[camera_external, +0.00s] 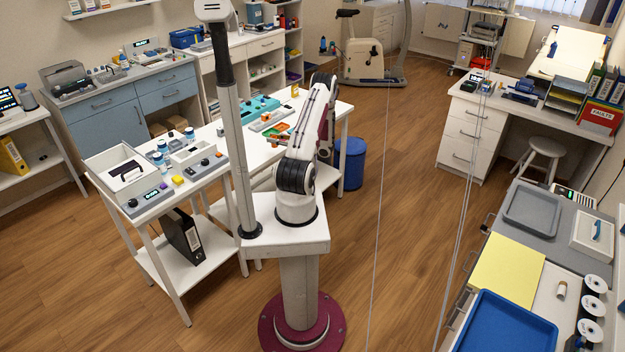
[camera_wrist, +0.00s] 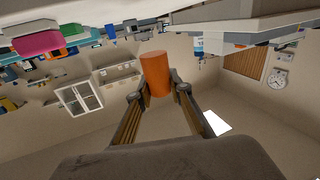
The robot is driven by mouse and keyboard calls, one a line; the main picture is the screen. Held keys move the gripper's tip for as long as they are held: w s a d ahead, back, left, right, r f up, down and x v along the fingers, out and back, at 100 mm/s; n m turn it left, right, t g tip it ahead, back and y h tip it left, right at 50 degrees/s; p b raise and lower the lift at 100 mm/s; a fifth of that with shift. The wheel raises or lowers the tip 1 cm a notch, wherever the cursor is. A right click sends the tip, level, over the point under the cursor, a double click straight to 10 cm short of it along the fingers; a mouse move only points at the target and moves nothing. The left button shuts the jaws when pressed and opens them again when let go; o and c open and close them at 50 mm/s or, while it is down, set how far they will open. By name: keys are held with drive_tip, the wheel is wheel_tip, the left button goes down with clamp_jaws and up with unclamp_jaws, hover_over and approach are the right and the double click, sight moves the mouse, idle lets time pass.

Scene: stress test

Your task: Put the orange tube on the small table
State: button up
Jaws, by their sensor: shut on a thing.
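The orange tube (camera_wrist: 156,73) is a plain cylinder between the two fingertips of my gripper (camera_wrist: 157,88) in the wrist view. The fingers are closed on its sides, and its end reaches past the tips. The tube is clear of any surface in that view. In the external view, my arm hides most of the gripper, and I cannot clearly make out the tube. A small white two-level table (camera_external: 166,268) stands left of my arm, with its top largely covered. I cannot tell for sure that it is the small table meant.
A longer white worktable (camera_external: 341,106) behind my arm holds a teal case (camera_external: 259,106). A blue bin (camera_external: 351,163) stands beside it. A blue tray (camera_external: 505,327) lies at front right. Open wooden floor (camera_external: 400,230) lies between.

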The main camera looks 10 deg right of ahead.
drive_tip(key=s+d+f+m+t+h, duration=0.1)
drive_tip(key=d+m+t, duration=0.1)
drive_tip(key=d, duration=0.5)
drive_tip(key=shift+d+f+t+h, duration=0.15)
drive_tip(key=shift+d+t+h, duration=0.25)
drive_tip(key=shift+t, duration=0.1)
drive_tip(key=m+t+h, duration=0.5)
drive_tip(key=shift+s+h, duration=0.1)
drive_tip(key=shift+h, duration=0.3)
idle(0.9)
